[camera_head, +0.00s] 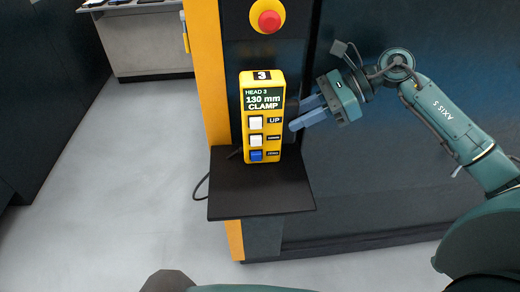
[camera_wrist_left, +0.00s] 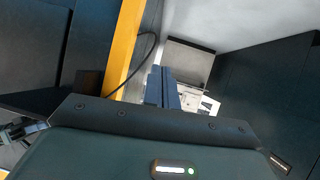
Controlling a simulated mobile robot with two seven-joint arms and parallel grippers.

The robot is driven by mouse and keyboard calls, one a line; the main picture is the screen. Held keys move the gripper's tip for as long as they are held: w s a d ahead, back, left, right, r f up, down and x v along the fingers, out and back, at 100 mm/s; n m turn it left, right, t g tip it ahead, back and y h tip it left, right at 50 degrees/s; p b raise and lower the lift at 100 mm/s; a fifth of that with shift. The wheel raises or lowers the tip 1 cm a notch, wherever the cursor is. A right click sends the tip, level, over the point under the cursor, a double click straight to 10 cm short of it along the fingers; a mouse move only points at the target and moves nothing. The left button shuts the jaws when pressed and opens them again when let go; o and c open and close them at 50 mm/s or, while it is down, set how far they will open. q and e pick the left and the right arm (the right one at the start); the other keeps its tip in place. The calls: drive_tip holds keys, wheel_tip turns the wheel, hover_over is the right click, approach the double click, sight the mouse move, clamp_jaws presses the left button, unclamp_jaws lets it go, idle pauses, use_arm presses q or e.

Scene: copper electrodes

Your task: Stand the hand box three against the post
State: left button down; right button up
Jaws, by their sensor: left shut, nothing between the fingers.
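The yellow hand box (camera_head: 263,116), labelled 3 and "HEAD 3 130 mm CLAMP", stands upright on a black shelf (camera_head: 260,196) in the head view. Its back is toward the dark and yellow post (camera_head: 212,75); whether it touches the post I cannot tell. My right gripper (camera_head: 307,112) is just right of the box, its blue fingers pointing at the box's side. I cannot tell whether these fingers are apart or touch the box. My left gripper (camera_wrist_left: 161,88) shows only in the left wrist view, its fingers together and empty. The post's yellow edge (camera_wrist_left: 126,45) is left of them.
A red emergency button (camera_head: 269,19) is on the post above the box. A black cable (camera_head: 203,184) hangs beside the shelf's left edge. A dark cabinet (camera_head: 50,80) stands at the far left. The grey floor (camera_head: 130,170) between is clear.

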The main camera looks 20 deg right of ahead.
drive_tip(key=o, duration=0.4)
drive_tip(key=shift+f, duration=0.1)
